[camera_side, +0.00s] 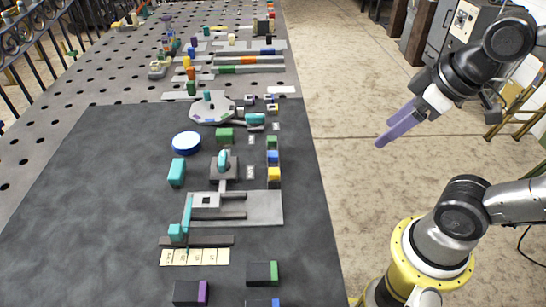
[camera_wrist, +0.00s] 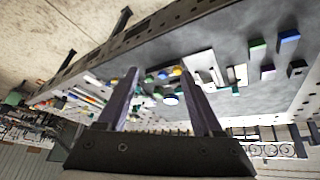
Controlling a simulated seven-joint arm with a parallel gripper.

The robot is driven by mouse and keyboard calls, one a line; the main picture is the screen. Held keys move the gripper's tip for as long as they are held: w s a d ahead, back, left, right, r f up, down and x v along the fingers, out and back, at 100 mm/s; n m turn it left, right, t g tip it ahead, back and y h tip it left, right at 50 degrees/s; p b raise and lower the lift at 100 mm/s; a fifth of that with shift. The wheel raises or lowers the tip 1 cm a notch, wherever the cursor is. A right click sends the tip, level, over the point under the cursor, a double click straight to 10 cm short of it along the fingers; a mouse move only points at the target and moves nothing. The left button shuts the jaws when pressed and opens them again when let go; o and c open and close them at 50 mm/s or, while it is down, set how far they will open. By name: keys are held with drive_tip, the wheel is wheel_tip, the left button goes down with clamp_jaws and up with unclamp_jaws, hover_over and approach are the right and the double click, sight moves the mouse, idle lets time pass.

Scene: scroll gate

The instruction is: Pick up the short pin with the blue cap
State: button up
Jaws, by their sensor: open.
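A dark block with a blue end (camera_side: 275,303) is cut off by the bottom edge of the side view. It may be the short pin with the blue cap, but I cannot tell its length. A blue-faced piece (camera_wrist: 289,37) shows at the upper right of the wrist view. My gripper (camera_side: 391,126) is in the air to the right of the table, well apart from the pieces. Its two purple fingers are spread and empty, and they also show in the wrist view (camera_wrist: 160,73).
Similar dark blocks with a green end (camera_side: 274,271) and a purple end (camera_side: 203,292) lie close by. A grey plate with a teal lever (camera_side: 187,213) stands further back. Several coloured blocks and a round blue-rimmed dish (camera_side: 186,142) stand beyond. The mat's left side is clear.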

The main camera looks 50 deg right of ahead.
drive_tip(key=w+r+n+g, duration=0.2)
drive_tip(key=w+r+n, duration=0.25)
drive_tip(key=w, duration=0.45)
drive_tip(key=n+g, duration=0.3)
drive_tip(key=g, duration=0.1)
hover_over(273, 153)
wheel_tip(273, 153, down, 16)
drive_tip(key=shift+s+f, duration=0.1)
drive_tip(key=shift+f, duration=0.15)
drive_tip(key=shift+a+f, duration=0.1)
drive_tip(key=shift+f, duration=2.95)
clamp_jaws()
